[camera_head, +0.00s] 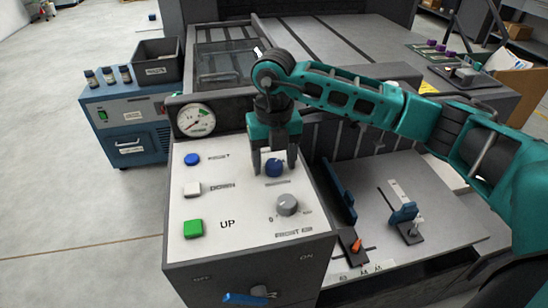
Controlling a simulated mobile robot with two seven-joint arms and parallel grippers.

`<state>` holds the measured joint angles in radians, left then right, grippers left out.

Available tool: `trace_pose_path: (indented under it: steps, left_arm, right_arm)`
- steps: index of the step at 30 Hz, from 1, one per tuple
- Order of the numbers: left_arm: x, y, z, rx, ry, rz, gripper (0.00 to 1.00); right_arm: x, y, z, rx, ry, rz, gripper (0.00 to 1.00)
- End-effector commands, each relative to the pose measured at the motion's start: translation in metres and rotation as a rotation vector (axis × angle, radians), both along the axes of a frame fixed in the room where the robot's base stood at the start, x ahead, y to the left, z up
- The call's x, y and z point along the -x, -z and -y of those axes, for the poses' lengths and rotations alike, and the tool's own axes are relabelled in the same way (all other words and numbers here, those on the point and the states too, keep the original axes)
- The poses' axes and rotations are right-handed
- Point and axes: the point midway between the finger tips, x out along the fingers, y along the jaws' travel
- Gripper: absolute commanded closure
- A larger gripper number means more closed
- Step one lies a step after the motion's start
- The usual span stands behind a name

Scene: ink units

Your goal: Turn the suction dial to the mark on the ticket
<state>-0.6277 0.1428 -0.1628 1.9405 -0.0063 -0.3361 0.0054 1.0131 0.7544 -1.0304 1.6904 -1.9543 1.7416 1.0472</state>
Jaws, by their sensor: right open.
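A blue knob (275,169) and a grey dial (287,204) with a 0 beside it are on the white control panel (240,251). The lettering under the grey dial is too small to read surely, and I cannot tell which of the two is the suction dial. My right gripper (273,163) points down with its fingers open on either side of the blue knob. I cannot tell whether they touch it. No ticket can be made out for certain. My left gripper is not in view.
The panel also has a round gauge (196,120), a blue button (192,159), a white button (192,189) and a green button (194,228). A blue lever (245,298) is on its front. A blue cabinet (125,115) stands left. My right arm crosses the press bed.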

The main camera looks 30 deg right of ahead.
Motion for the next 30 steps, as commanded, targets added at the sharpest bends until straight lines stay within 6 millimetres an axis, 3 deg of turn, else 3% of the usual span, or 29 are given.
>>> trace_pose_path:
  steps: [5,8,21,30]
  left_arm:
    - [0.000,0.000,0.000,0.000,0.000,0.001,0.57]
    - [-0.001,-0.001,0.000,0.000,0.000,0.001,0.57]
    - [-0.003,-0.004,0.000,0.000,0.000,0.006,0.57]
    - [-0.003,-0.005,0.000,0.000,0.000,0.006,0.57]
  right_arm:
    - [0.000,-0.005,0.000,-0.001,0.000,0.001,0.35]
    - [-0.001,-0.018,0.000,0.000,-0.001,0.002,0.35]
    - [0.000,-0.109,-0.001,-0.001,-0.001,0.003,0.35]
    - [0.000,-0.129,0.000,0.000,0.000,-0.001,0.35]
